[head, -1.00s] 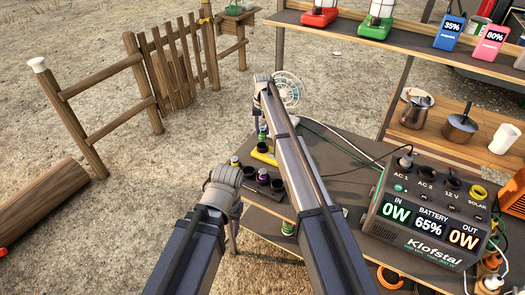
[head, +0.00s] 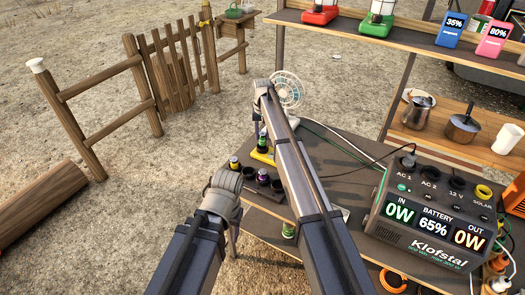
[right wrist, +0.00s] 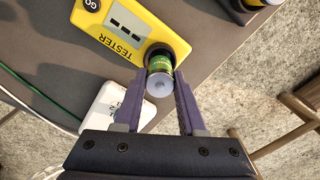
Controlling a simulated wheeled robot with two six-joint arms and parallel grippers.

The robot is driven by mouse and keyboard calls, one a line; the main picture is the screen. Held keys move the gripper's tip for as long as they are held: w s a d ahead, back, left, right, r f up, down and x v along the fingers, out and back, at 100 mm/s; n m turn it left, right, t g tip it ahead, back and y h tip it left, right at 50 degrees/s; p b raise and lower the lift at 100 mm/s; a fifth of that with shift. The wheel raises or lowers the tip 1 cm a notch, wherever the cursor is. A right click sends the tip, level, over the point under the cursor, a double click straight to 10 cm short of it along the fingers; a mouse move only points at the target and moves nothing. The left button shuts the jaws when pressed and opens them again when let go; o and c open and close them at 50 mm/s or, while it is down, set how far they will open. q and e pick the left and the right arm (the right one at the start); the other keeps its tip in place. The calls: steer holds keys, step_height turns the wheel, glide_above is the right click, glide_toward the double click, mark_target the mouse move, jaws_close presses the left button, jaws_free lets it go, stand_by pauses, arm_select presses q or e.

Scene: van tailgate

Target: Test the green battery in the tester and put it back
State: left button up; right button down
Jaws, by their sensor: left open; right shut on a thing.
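My right gripper (right wrist: 158,84) is shut on the green battery (right wrist: 161,72), which stands between its fingertips in the right wrist view. The battery is over the black cup at the end of the yellow tester (right wrist: 118,28); I cannot tell how deep it sits. The tester's three display bars look dark, and its GO button is at the frame's edge. In the head view the green battery (head: 263,142) shows just above the tester (head: 260,156). My left gripper (head: 228,190) is open, left of the table's front corner; its fingers are mostly hidden by the wrist.
Black cups (head: 277,186) stand in a row in front of the tester, with a yellow-topped battery (head: 234,162) and a purple one (head: 263,177). A fan (head: 288,88) stands behind. A power station (head: 425,215) fills the table's right side.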

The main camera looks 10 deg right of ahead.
mark_target(262, 140)
steer(key=shift+f, duration=0.25)
steer(key=shift+f+b, duration=1.35)
steer(key=shift+b, duration=0.25)
steer(key=shift+c, duration=2)
jaws_free()
steer(key=shift+r, duration=0.15)
step_height(262, 140, up, 8)
steer(key=p, duration=0.8)
steer(key=shift+f, duration=0.2)
